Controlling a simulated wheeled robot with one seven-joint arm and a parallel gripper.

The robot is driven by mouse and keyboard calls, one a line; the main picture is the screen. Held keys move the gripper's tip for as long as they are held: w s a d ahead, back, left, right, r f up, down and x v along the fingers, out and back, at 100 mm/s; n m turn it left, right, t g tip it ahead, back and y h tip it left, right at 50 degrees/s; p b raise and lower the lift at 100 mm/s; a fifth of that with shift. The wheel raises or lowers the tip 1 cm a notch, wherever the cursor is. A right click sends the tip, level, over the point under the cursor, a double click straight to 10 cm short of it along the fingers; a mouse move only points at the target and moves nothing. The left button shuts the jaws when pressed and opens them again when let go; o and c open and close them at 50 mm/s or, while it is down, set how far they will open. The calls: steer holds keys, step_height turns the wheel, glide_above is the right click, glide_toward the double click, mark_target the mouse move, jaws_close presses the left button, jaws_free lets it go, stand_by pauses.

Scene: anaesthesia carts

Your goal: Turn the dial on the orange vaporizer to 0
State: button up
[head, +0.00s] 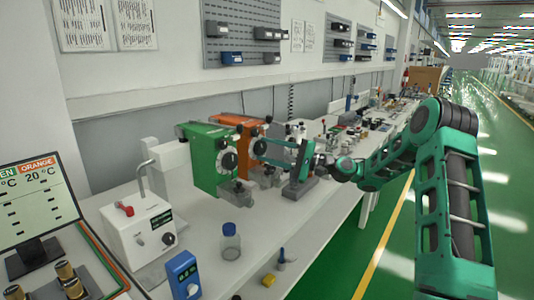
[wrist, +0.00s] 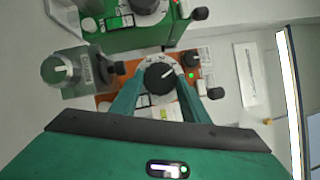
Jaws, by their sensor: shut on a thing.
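The orange vaporizer (head: 240,122) stands on the bench beside the green vaporizer (head: 205,157). Its dial (head: 259,147) is on the front face. In the wrist view the dial (wrist: 160,77) is a black knob with a white pointer line, inside a pale scale ring. The orange body (wrist: 106,102) is partly hidden behind the fingers.
The green vaporizer (wrist: 128,38) is close by at the top of the wrist view. A grey fitting with a knob (wrist: 62,72) sits at the left. A bottle with a blue cap (head: 230,242) and a blue device (head: 182,275) stand on the bench in front.

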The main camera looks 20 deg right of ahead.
steer(key=shift+w+d+f+m+t, duration=0.1)
steer(key=shift+d+f+m+t, duration=0.05)
steer(key=shift+f+m+t, duration=0.15)
steer(key=o, duration=1.1)
steer(key=shift+r, duration=0.1)
steer(key=shift+c, duration=0.2)
steer(key=v, duration=1)
steer(key=shift+d, duration=0.3)
